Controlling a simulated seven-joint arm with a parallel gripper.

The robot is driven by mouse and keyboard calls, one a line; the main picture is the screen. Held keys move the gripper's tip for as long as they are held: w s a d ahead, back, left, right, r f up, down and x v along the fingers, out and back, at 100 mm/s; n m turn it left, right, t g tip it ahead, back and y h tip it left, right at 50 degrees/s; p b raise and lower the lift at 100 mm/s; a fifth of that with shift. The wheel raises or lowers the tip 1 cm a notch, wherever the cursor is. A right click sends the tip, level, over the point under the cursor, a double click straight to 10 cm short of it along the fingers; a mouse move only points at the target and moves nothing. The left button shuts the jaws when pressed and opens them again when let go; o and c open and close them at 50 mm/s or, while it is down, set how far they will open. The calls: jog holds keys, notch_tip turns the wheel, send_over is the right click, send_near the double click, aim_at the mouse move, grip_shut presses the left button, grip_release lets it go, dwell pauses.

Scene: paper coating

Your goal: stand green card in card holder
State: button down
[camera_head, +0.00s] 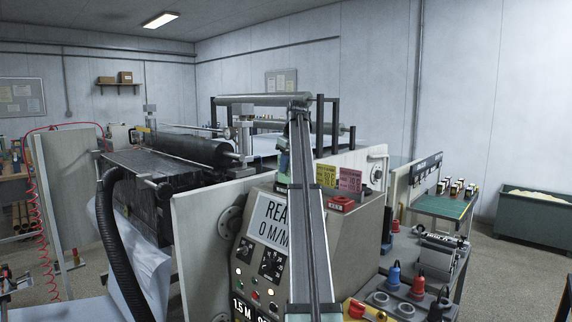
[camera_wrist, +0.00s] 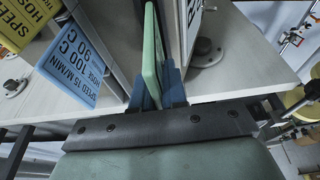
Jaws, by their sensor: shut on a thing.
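In the wrist view my gripper (camera_wrist: 160,76) is shut on a green card (camera_wrist: 152,48). The card is seen nearly edge-on, upright between the blue fingers, and extends beyond their tips. A yellow card (camera_wrist: 26,20) and a blue card (camera_wrist: 70,74), both printed, are at the left of this view, apart from the green card. In the head view a yellow card (camera_head: 326,175) and a pink card (camera_head: 350,179) stand on top of the console, right of my arm. My arm hides the held card there, and I cannot clearly make out the card holder.
The console (camera_head: 357,237) with its lit display (camera_head: 272,224) lies below my arm. A red labelled block (camera_head: 341,203) sits on its top. A black roller (camera_head: 190,148) is at the left. Blue and red bottles (camera_head: 418,286) stand on the lower right bench.

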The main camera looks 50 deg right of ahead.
jog(key=shift+f, duration=1.6)
jog(key=c, duration=1.1)
grip_release()
jog(key=v, duration=1.3)
jog(key=shift+s+r, duration=0.1)
jog(key=shift+r, duration=0.3)
